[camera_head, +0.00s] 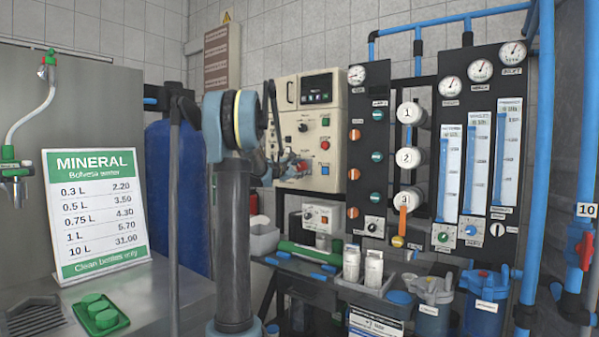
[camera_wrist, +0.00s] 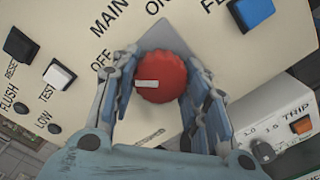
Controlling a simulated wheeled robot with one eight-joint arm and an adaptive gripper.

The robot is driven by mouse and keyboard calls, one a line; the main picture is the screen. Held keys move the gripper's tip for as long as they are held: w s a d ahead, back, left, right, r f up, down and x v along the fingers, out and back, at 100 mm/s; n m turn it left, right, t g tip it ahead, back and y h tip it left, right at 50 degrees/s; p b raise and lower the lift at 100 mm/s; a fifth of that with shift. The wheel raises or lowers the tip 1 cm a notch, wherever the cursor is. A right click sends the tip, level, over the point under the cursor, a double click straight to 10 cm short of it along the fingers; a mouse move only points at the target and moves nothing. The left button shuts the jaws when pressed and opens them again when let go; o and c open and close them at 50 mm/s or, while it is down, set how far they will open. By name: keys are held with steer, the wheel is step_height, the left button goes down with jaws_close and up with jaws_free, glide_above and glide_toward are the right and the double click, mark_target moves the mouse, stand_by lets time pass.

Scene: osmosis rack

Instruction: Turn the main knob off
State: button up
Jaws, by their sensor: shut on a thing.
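The main knob (camera_wrist: 161,76) is a round red knob with a white mark, on a cream panel in the wrist view. Its white mark points left in the picture, roughly to the side where "OFF" is printed; "ON" is printed above the knob. My gripper (camera_wrist: 164,92) has its two blue-grey fingers on either side of the knob, shut on it. In the head view my gripper (camera_head: 287,166) is at the lower front of the cream control box (camera_head: 312,90), and the fingers and arm largely hide the knob there.
Beside the knob are a blue button (camera_wrist: 252,12), a white button (camera_wrist: 59,74) and a black button (camera_wrist: 20,44). A trip unit with an orange switch (camera_wrist: 302,125) is below right. In the head view a black gauge panel (camera_head: 371,90) stands right of the box.

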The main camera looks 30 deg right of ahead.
steer(key=o, duration=1.1)
steer(key=v, duration=1.2)
steer(key=shift+w, duration=0.15)
steer(key=shift+f, duration=0.1)
steer(key=s+a+f+m+g+y, duration=0.1)
steer(key=s+a+f+m+y, duration=0.2)
steer(key=s+a+f, duration=0.9)
steer(key=s+a+f+m+g+y, duration=0.2)
steer(key=s+a+f+m+y, duration=0.2)
steer(key=s+a+f+y, duration=0.4)
steer(key=s+a+f+m+g+y, duration=0.1)
steer(key=s+a+f+m+y, duration=0.3)
steer(key=s+a+f, duration=1.3)
steer(key=shift+s+a+f+g+y, duration=0.15)
steer(key=shift+a+f+y, duration=0.2)
steer(key=shift+a, duration=0.3)
steer(key=shift+s+a+f+g+y, duration=0.1)
steer(key=shift+a+f+y, duration=0.1)
steer(key=shift+a+f, duration=0.4)
steer(key=shift+s+a+f+g+y, duration=0.15)
steer(key=shift+a+f+y, duration=0.15)
steer(key=shift+a, duration=0.35)
